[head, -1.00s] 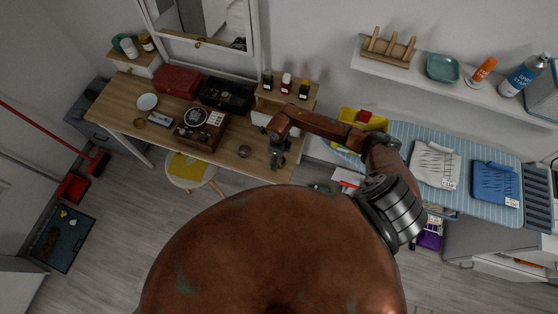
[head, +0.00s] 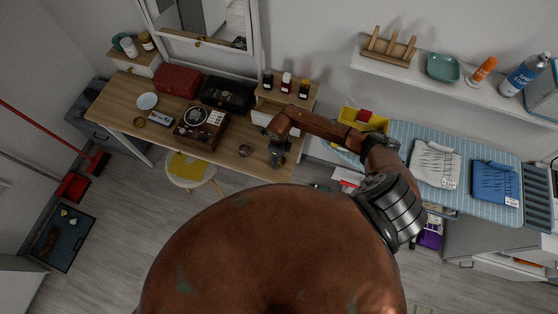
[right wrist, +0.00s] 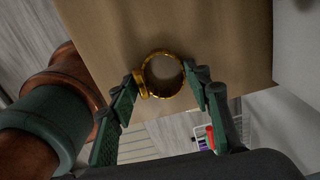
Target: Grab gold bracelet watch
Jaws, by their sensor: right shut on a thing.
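The gold bracelet watch (right wrist: 162,75) shows in the right wrist view as a gold ring with a thicker watch part on its left side. It is between the two fingers of my right gripper (right wrist: 168,88), which are closed on its sides. The tabletop is behind it; I cannot tell whether the watch still touches it. In the head view my right gripper (head: 277,157) is over the right end of the wooden table (head: 225,152), and the watch in it cannot be made out. My left gripper is not in view.
A small round thing (head: 244,150) and a yellowish ring (head: 139,122) lie on the table. A stool (head: 190,170) is at the front edge. An ironing board (head: 460,150) is right.

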